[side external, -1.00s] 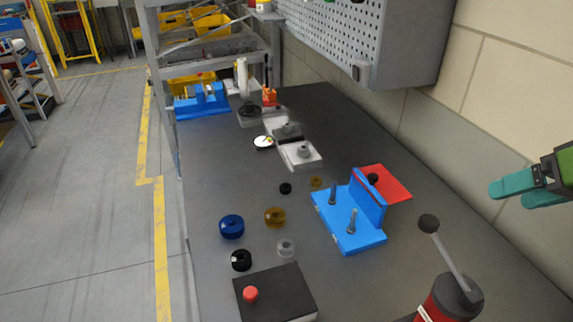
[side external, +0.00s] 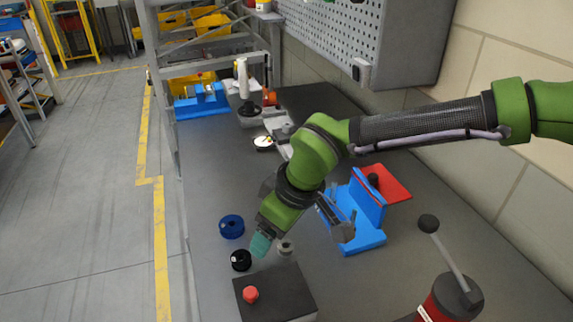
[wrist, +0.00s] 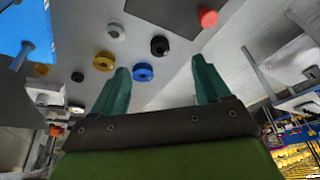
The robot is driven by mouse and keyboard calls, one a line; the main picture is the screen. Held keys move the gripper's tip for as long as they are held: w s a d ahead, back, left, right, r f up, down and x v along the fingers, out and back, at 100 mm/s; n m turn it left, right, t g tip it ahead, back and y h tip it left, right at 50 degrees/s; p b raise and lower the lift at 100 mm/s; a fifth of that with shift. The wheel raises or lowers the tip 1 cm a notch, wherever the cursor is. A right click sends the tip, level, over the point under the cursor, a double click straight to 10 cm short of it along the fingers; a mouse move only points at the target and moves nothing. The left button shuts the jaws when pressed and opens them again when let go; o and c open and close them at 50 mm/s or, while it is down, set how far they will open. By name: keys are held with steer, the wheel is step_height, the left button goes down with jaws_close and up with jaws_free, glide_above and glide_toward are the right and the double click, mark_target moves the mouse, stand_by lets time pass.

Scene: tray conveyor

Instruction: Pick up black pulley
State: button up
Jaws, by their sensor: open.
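The black pulley (side external: 241,260) lies flat on the dark table, just behind the black box with the red button. In the wrist view it shows as a black disc (wrist: 160,45) beyond and between my fingertips. My gripper (side external: 261,245) has teal fingers and is above the table, close to the right of the pulley in the side view. In the wrist view, my gripper (wrist: 160,65) is open and its fingers are wide apart with nothing held between them. I cannot tell its exact height above the pulley.
A blue pulley (side external: 231,226) lies behind the black one, a clear pulley (side external: 286,248) to its right. The button box (side external: 272,296) and blue fixture (side external: 362,240) stand nearby.

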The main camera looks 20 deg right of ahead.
steer(key=w+a+r, duration=0.1)
steer(key=w, duration=0.1)
glide_toward(243, 255)
steer(key=f, duration=0.2)
steer(key=shift+s+a+f+t, duration=0.3)
steer(key=shift+a+f, duration=0.05)
steer(key=shift+f, duration=0.05)
steer(key=shift+x, duration=2.9)
steer(key=shift+a+r, duration=0.15)
steer(key=c, duration=1.2)
steer(key=shift+o, duration=0.2)
step_height(243, 255, up, 8)
steer(key=w+d+r, duration=0.2)
steer(key=w+d, duration=0.1)
steer(key=d, duration=0.5)
steer(key=w+d+r, duration=0.1)
steer(key=w+d, duration=0.2)
steer(key=d, duration=0.6)
steer(key=w+d+r, duration=0.2)
steer(key=w+d, duration=0.1)
steer(key=d, duration=0.5)
steer(key=shift+d+r, duration=0.3)
steer(key=shift+r, duration=0.1)
